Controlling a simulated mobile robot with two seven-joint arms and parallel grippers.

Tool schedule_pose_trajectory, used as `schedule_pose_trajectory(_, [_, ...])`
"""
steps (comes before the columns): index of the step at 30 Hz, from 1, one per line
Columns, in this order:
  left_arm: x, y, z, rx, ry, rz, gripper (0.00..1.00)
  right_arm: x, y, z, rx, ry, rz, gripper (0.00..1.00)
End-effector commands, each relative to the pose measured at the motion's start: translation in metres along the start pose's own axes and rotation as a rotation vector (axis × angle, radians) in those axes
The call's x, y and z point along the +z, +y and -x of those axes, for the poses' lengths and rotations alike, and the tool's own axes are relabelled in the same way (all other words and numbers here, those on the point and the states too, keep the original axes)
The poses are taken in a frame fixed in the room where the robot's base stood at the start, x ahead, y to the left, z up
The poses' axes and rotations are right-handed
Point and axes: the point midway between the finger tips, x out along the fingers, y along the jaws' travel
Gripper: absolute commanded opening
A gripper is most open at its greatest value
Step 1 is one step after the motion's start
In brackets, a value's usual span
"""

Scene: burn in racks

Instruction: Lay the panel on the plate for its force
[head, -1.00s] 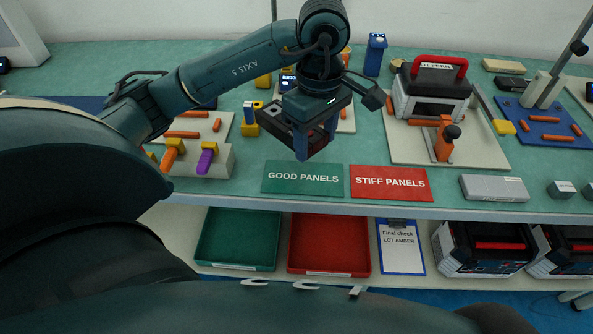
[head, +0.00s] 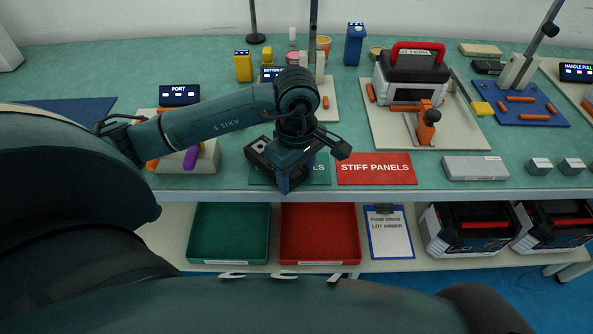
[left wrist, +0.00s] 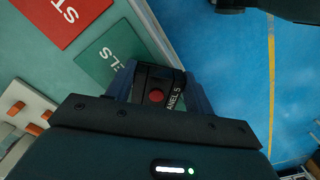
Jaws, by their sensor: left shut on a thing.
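My left gripper (head: 287,184) is shut on a dark panel (left wrist: 158,90) with a red button and white lettering ending in "ANEL 5", clear between the fingers in the left wrist view. In the head view the panel is mostly hidden under the gripper. The gripper is above the front part of the green GOOD PANELS plate (head: 318,170), near the bench's front edge, and covers part of that plate. The red STIFF PANELS plate (head: 376,168) lies just right of it, bare. Both plates also show in the left wrist view. My right gripper is not in view.
A green tray (head: 230,204) and a red tray (head: 320,205) stand empty on the lower shelf, beside a clipboard (head: 389,235). A grey case (head: 474,168) lies right of the red plate. Behind are the red-handled device (head: 412,70) and the PORT display (head: 179,94).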

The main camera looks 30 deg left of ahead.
Motion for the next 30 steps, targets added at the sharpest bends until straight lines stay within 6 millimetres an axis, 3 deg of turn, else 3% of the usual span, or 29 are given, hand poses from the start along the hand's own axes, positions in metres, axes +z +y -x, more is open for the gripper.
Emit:
schedule_pose_trajectory(8, [0.000,0.001,-0.003,0.002,0.001,0.000,0.24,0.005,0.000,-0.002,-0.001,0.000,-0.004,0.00])
schedule_pose_trajectory(9, [0.000,0.000,-0.003,0.001,0.000,-0.001,0.54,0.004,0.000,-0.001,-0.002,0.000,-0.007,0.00])
schedule_pose_trajectory(16, [0.000,0.000,-0.002,0.001,0.000,0.000,0.73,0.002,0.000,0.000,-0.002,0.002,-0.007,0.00])
schedule_pose_trajectory(25, [0.000,0.000,0.001,0.001,0.000,0.000,0.74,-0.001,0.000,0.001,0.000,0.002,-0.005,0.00])
schedule_pose_trajectory(30, [0.000,0.002,0.020,0.006,0.001,-0.002,0.74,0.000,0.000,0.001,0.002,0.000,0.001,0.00])
